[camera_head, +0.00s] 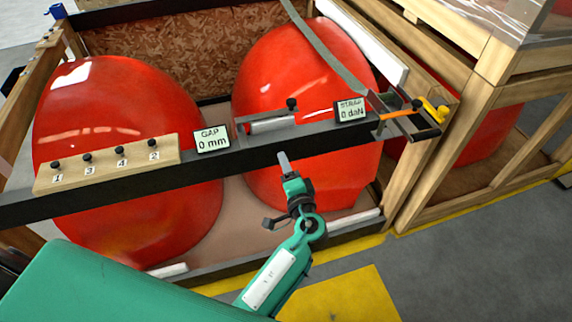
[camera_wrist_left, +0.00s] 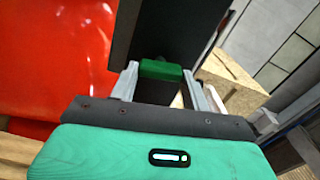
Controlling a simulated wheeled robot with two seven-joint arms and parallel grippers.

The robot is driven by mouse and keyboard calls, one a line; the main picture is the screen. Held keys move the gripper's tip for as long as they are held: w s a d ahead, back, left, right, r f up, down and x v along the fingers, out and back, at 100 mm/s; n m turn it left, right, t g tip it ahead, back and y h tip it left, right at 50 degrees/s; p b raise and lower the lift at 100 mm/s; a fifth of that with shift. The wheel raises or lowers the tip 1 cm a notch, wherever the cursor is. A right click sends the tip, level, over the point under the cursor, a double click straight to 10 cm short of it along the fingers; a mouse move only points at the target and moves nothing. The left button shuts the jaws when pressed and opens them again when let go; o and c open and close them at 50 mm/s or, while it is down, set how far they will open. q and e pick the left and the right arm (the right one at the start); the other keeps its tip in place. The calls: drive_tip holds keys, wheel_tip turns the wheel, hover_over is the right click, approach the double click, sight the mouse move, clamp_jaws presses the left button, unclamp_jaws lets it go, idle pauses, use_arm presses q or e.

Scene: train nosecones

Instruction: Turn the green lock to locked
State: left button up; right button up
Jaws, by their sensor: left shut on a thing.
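My left gripper (camera_head: 284,160) reaches in from below in the head view, with grey fingers close to the front of the dark crossbar (camera_head: 235,158). In the left wrist view its two grey fingers (camera_wrist_left: 163,88) stand either side of a small green block, which looks like the green lock (camera_wrist_left: 160,69). They are shut on it, beside a dark flat bar (camera_wrist_left: 155,30). I cannot make out the lock in the head view, nor read any marking for its position. My right gripper is not in view.
Red nosecones (camera_head: 120,110) stand behind the crossbar. The bar carries a numbered peg board (camera_head: 110,165), a gap display (camera_head: 211,139) and a strap display (camera_head: 351,110). A yellow part (camera_head: 435,110) sits at the right corner. Wooden crate framing (camera_head: 480,110) stands right; grey floor lies open at lower right.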

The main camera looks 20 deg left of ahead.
use_arm(q)
drive_tip(key=shift+m+p, duration=0.45)
drive_tip(key=shift+m, duration=0.65)
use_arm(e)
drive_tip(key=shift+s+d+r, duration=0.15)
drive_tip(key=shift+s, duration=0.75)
use_arm(q)
drive_tip(key=o, duration=1)
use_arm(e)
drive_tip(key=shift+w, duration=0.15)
